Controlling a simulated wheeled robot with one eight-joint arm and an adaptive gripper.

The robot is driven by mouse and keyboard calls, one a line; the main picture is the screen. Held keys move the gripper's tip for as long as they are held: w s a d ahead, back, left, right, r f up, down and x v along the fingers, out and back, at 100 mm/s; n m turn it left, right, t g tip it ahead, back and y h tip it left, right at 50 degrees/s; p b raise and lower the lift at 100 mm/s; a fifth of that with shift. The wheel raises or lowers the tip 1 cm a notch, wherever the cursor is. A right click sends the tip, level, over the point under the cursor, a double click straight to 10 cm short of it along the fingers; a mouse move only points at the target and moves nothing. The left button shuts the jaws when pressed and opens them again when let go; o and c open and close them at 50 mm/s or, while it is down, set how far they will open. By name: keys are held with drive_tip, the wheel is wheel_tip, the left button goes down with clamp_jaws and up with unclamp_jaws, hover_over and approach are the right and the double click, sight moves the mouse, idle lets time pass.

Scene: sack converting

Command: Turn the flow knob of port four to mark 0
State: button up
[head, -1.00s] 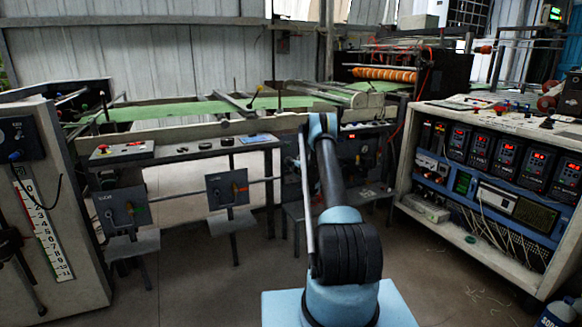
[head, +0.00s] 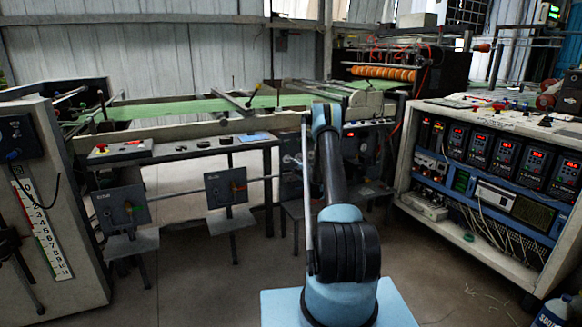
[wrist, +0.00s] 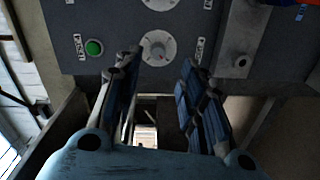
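In the wrist view a grey panel (wrist: 110,20) faces my gripper (wrist: 160,63). A round white dial with a grey knob (wrist: 157,48) sits on it, in line with the gap between my fingertips. My gripper is open, with nothing between the fingers. I cannot tell if a fingertip touches the dial. The dial's marks are too small to read, and I cannot tell which port it belongs to. A second dial (wrist: 160,3) is cut off by the top edge. In the head view my arm hides the gripper and part of the dark panel (head: 365,145).
A green button (wrist: 94,47) is left of the dial, and a grey block with a round fitting (wrist: 241,62) protrudes at right. In the head view a rack of red-lit controllers (head: 480,142) stands at right and a scale cabinet (head: 75,200) at left.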

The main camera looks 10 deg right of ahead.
drive_tip(key=shift+v, duration=2.6)
drive_tip(key=s+a+r+m+g+y, duration=0.1)
drive_tip(key=s+a+r+g, duration=0.15)
drive_tip(key=s+r, duration=0.45)
drive_tip(key=s+a+r+m+g+y, duration=0.15)
drive_tip(key=a+r, duration=0.25)
drive_tip(key=r, duration=0.6)
drive_tip(key=s+a+r+m+g, duration=0.1)
drive_tip(key=s+a+r, duration=0.15)
drive_tip(key=s, duration=0.35)
drive_tip(key=s+a+r+m+g+h, duration=0.1)
drive_tip(key=s+r, duration=0.2)
drive_tip(key=s, duration=0.4)
drive_tip(key=s+a+r+m+g, duration=0.1)
drive_tip(key=s+r+m+g, duration=0.15)
drive_tip(key=s, duration=0.35)
drive_tip(key=s+m+g+h, duration=0.3)
drive_tip(key=s+m, duration=0.2)
drive_tip(key=s, duration=2.2)
drive_tip(key=s+d+f+m+g+h, duration=0.1)
drive_tip(key=s+d+f+m, duration=0.1)
drive_tip(key=s, duration=0.5)
drive_tip(key=s+d+f+m+g+h, duration=0.1)
drive_tip(key=s+d+f+m, duration=0.2)
drive_tip(key=s+f, duration=0.2)
drive_tip(key=s+d+f+m+g+h, duration=0.1)
drive_tip(key=s+d+f+m+h, duration=0.1)
drive_tip(key=s, duration=0.8)
drive_tip(key=shift+d+f, duration=0.3)
drive_tip(key=shift+f, duration=0.4)
